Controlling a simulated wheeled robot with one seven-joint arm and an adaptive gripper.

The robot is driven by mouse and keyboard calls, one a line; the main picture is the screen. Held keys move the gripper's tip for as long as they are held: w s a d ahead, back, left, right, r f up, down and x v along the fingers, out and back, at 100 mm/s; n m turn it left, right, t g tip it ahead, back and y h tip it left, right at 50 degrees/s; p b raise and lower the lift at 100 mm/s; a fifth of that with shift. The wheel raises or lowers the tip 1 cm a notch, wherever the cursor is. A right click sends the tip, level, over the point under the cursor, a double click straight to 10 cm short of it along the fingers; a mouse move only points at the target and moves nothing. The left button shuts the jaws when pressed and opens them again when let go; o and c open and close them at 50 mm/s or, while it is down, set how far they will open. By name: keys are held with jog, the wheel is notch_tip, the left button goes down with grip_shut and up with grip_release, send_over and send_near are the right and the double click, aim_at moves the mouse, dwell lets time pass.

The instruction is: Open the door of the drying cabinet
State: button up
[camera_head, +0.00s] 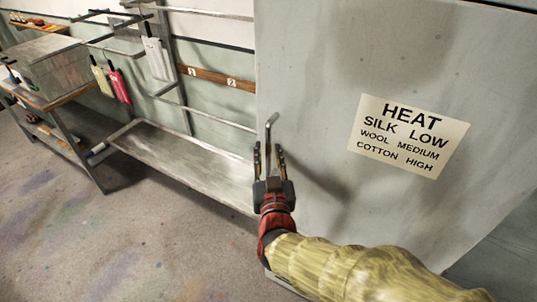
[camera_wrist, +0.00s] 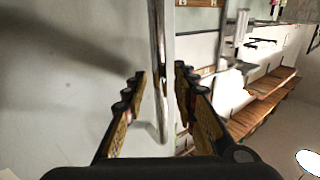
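The drying cabinet's pale grey door (camera_head: 320,60) fills the right of the head view, with a paper heat label (camera_head: 410,135) on it. It also fills the left of the wrist view (camera_wrist: 60,90). Whether it stands ajar cannot be told. A vertical metal bar handle (camera_head: 269,128) is near the door's left edge. My gripper (camera_head: 269,152) is at the handle's lower part. In the wrist view my gripper (camera_wrist: 160,82) is open, with one finger on each side of the handle (camera_wrist: 157,45) and gaps visible between. The contact points are partly hidden in the head view.
A low metal bench (camera_head: 185,160) and wall rails stand left of the door, with coloured hanging samples (camera_head: 119,86) at the back. The speckled floor (camera_head: 130,240) is clear in front.

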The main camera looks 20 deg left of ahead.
grip_shut()
dwell(0.9)
